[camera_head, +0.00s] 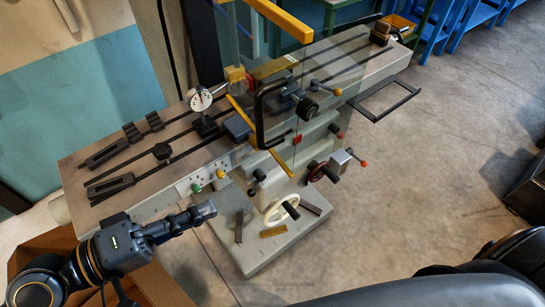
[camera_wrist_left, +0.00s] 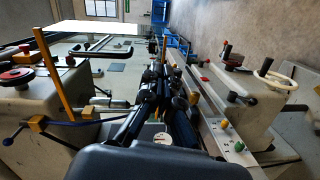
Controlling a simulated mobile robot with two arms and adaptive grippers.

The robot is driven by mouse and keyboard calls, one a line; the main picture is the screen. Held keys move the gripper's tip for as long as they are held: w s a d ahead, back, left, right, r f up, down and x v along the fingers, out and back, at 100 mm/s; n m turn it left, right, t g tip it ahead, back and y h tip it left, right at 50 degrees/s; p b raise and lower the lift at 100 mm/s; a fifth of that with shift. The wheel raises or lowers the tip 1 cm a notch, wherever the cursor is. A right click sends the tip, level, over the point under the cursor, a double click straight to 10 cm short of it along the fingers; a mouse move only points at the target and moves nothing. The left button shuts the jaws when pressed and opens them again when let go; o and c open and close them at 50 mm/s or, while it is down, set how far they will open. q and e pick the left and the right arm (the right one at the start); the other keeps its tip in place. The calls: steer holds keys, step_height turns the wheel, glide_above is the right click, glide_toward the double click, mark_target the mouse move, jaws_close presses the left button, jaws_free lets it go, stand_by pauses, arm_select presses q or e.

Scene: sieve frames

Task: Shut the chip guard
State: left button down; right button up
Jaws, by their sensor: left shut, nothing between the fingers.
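The chip guard is a clear panel (camera_head: 300,105) with yellow edging and a black bar handle (camera_head: 262,118). It stands over the middle of the machine table (camera_head: 110,165), its yellow edge slanting across the table. In the left wrist view its handle (camera_wrist_left: 100,48) and a yellow bar (camera_wrist_left: 52,72) show at the left. I cannot tell the guard's exact angle. My left gripper (camera_head: 208,212) is shut and empty in front of the table's near edge, left of and apart from the handle. Its dark fingers (camera_wrist_left: 165,90) also show in the left wrist view. My right gripper is out of view.
A dial gauge (camera_head: 200,99) and dark clamps (camera_head: 143,130) stand on the table. Green and yellow buttons (camera_head: 208,180), a white handwheel (camera_head: 281,210) and a red-knobbed lever (camera_head: 348,160) line the front. A cardboard box (camera_head: 45,250) is near my left arm.

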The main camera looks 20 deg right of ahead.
arm_select(q)
step_height(320, 180, up, 2)
steer(key=n, duration=0.2)
steer(key=h+p, duration=0.1)
steer(key=p, duration=0.7)
glide_toward(289, 153)
steer(key=x, duration=0.5)
steer(key=shift+d+r, duration=0.15)
steer(key=shift+d, duration=0.2)
steer(key=shift+w+d, duration=0.25)
steer(key=shift+d, duration=0.4)
steer(key=shift+f, duration=0.2)
